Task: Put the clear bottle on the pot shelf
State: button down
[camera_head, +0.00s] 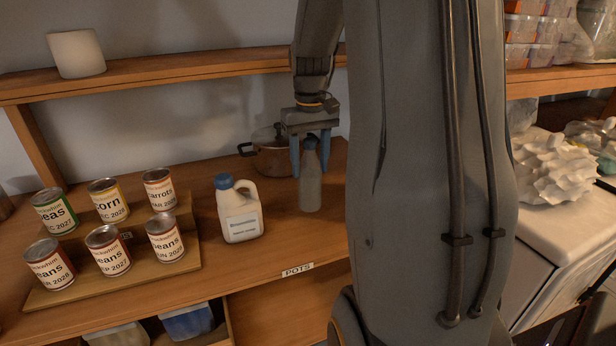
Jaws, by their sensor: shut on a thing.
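The clear bottle (310,184) is greyish and upright, at the right end of the shelf that carries a "POTS" label (297,270) on its front edge. My gripper (310,160) comes down from above and is shut on the bottle's upper part, one finger on each side. The bottle's base is at or just above the wooden pot shelf (285,245); I cannot tell whether it touches. A brown pot (270,158) with a lid stands behind and to the left of the bottle.
A white jug (239,212) with a blue cap stands left of the bottle. Several labelled cans (109,250) stand on a stepped wooden riser farther left. An upper shelf (190,68) with a white cylinder (76,53) runs above. My arm hides the area right of the bottle.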

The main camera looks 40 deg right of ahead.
aim_at(311, 141)
jog(key=shift+f+p, duration=0.6)
jog(key=shift+f, duration=1.5)
jog(key=c, duration=0.8)
grip_release()
notch_tip(311, 141, up, 12)
jog(key=b, duration=0.3)
jog(key=shift+r+b, duration=0.2)
jog(key=shift+b, duration=0.2)
jog(key=shift+s, duration=0.1)
